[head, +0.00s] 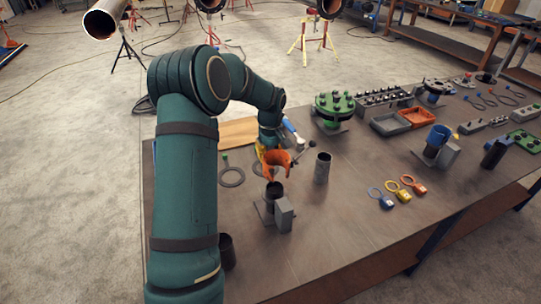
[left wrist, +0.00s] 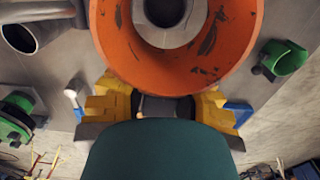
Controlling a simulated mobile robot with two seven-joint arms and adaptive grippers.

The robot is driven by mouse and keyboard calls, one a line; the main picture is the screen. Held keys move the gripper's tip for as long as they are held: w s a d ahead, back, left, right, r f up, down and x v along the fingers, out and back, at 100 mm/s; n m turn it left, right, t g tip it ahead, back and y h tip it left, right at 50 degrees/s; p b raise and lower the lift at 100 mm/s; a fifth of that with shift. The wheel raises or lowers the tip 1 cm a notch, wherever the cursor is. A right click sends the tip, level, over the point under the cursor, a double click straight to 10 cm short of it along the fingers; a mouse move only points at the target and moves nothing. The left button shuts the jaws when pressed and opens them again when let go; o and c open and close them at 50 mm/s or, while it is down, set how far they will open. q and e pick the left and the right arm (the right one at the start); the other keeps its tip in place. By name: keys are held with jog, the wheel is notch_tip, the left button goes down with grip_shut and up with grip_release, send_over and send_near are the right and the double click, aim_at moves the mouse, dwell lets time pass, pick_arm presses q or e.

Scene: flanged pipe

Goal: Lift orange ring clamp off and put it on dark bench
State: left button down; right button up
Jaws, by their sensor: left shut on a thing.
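The orange ring clamp (head: 278,157) is held tilted in my left gripper (head: 262,153), above a short dark pipe stub (head: 274,189) on a stand with a grey block (head: 284,214). In the head view the stub's top shows below the clamp, apart from it. In the left wrist view the worn orange clamp (left wrist: 118,42) fills the top, and a grey pipe end shows through its opening. The yellow fingers of my left gripper (left wrist: 160,103) are shut on its near side. The dark bench (head: 340,225) lies beneath. My right gripper is not in view.
A grey upright tube (head: 322,168) stands just right of the clamp. A flat dark ring (head: 231,177) lies to its left. The bench's front middle is clear.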

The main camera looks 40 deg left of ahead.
aim_at(271, 148)
pick_arm(q)
jog(key=shift+r+p, duration=1.4)
jog(key=shift+r, duration=0.9)
jog(key=shift+f, duration=0.1)
